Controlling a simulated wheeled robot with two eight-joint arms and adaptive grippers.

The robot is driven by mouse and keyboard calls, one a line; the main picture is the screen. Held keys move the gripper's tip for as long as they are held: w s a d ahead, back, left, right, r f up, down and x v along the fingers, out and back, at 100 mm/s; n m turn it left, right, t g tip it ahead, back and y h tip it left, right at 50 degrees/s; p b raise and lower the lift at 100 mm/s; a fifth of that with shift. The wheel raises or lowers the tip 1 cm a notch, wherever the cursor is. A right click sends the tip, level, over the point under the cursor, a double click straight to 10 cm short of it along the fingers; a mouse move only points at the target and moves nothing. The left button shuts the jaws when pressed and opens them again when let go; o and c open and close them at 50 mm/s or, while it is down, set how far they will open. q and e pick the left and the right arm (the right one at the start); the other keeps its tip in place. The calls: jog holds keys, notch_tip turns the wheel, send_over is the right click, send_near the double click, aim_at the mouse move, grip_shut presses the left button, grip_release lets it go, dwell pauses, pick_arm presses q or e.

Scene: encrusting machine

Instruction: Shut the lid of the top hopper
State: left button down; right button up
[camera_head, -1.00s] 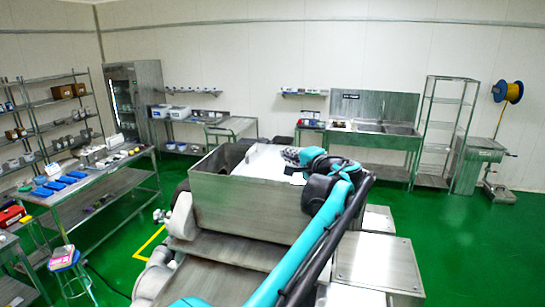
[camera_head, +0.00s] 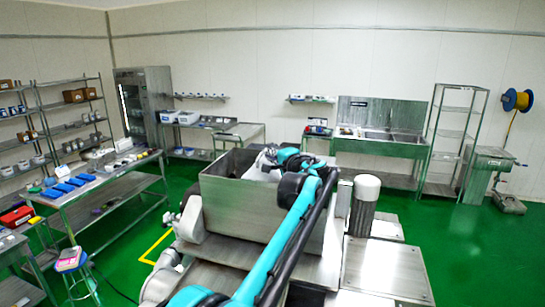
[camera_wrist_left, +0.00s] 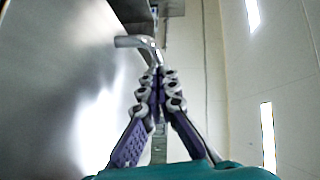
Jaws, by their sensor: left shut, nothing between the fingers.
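The top hopper (camera_head: 245,207) is an open-topped metal box in the middle of the head view. My left arm reaches across its right side. My left gripper (camera_head: 264,162) is over the hopper's far part, partly hidden by its own wrist. In the left wrist view, the left gripper (camera_wrist_left: 158,78) is shut and empty. A bent metal handle (camera_wrist_left: 136,42) lies just beyond its fingertips; I cannot tell whether they touch. A large smooth metal panel (camera_wrist_left: 60,85), perhaps the lid or hopper wall, fills the left side. The lid is not clearly visible in the head view. My right gripper is not in view.
A metal cylinder with a white top (camera_head: 364,205) stands right of the hopper. A flat metal top (camera_head: 388,268) lies at the lower right. A table with blue trays (camera_head: 100,180) is on the left. Green floor (camera_head: 465,250) is clear on the right.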

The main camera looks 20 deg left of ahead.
pick_arm(q)
jog(key=shift+w, duration=0.15)
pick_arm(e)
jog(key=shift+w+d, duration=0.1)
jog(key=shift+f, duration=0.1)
pick_arm(q)
jog(key=a, duration=1.5)
jog(key=shift+a, duration=0.2)
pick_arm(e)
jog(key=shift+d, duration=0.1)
pick_arm(q)
jog(key=shift+w, duration=0.1)
jog(key=v, duration=1.2)
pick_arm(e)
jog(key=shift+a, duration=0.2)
